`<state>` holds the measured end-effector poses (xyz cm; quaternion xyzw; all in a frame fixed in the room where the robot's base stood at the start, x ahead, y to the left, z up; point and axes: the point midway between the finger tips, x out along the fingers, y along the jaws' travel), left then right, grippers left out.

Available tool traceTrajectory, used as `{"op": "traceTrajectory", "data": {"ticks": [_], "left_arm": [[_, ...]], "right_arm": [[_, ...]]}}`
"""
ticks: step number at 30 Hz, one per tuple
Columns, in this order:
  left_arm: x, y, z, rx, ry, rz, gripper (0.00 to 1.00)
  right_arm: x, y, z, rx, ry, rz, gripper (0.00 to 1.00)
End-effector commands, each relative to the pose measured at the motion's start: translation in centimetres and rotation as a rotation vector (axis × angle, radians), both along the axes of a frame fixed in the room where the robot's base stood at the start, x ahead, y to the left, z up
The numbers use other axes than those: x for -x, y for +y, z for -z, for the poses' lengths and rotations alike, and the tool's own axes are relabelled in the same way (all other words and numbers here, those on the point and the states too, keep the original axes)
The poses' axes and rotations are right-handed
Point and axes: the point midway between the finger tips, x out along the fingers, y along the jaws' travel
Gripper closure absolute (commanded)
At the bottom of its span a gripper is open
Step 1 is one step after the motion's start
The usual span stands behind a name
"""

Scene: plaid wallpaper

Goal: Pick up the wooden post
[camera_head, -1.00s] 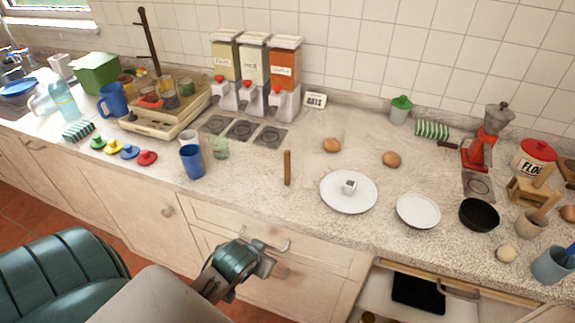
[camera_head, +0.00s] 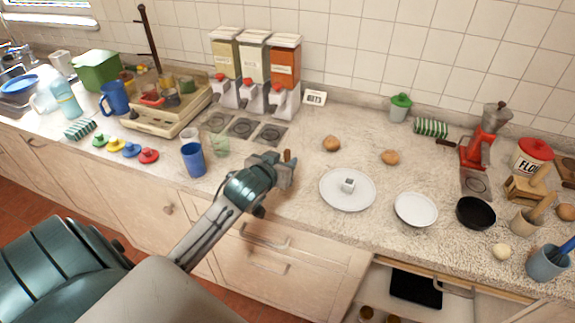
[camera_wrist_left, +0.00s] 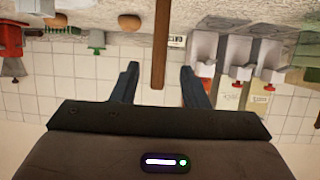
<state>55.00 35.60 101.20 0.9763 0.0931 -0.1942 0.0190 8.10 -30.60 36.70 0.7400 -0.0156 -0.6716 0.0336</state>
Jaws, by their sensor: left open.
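The wooden post (camera_head: 288,156) is a thin brown stick standing upright on the counter; in the head view only its top shows above my left gripper (camera_head: 284,172). In the left wrist view, the post (camera_wrist_left: 160,45) runs between the two open fingers (camera_wrist_left: 160,85), with a gap on each side. My left gripper is open around the post and does not hold it. The lower part of the post is hidden behind the gripper in the head view. My right gripper is not in view.
A blue cup (camera_head: 193,160) and a green glass (camera_head: 219,145) stand left of the gripper. A white plate (camera_head: 347,203) with a small cube lies close on the right. Dispensers (camera_head: 254,65) stand behind. Two brown eggs (camera_head: 332,144) lie right of the post.

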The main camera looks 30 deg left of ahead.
Motion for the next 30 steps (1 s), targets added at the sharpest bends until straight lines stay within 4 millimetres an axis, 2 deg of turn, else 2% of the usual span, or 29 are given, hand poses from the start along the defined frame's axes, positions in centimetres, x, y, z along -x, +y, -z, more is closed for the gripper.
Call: {"op": "traceTrajectory", "data": {"ticks": [5, 13, 22, 23, 28, 29, 30], "left_arm": [[-1.2, 0.1, 0.5, 0.001, 0.002, 0.000, 0.60], [-4.3, 0.6, 2.2, 0.000, 0.002, 0.000, 0.60], [-4.8, 0.7, 2.6, 0.000, 0.001, 0.001, 0.60], [-4.8, 0.7, 2.6, 0.000, 0.001, 0.001, 0.62], [-4.8, 0.7, 2.6, -0.001, 0.001, 0.000, 0.95], [-4.8, 0.7, 2.6, -0.001, 0.001, 0.000, 1.00], [-4.8, 0.7, 2.6, -0.001, 0.001, 0.000, 1.00]], "right_arm": [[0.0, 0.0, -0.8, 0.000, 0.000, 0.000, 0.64], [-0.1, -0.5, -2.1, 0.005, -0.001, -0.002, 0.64], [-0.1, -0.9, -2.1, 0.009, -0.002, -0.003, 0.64], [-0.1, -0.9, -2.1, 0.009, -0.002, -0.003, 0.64], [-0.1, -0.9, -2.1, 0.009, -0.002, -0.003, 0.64], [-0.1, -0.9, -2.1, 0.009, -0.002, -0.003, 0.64], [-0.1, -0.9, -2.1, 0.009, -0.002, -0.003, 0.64]]}}
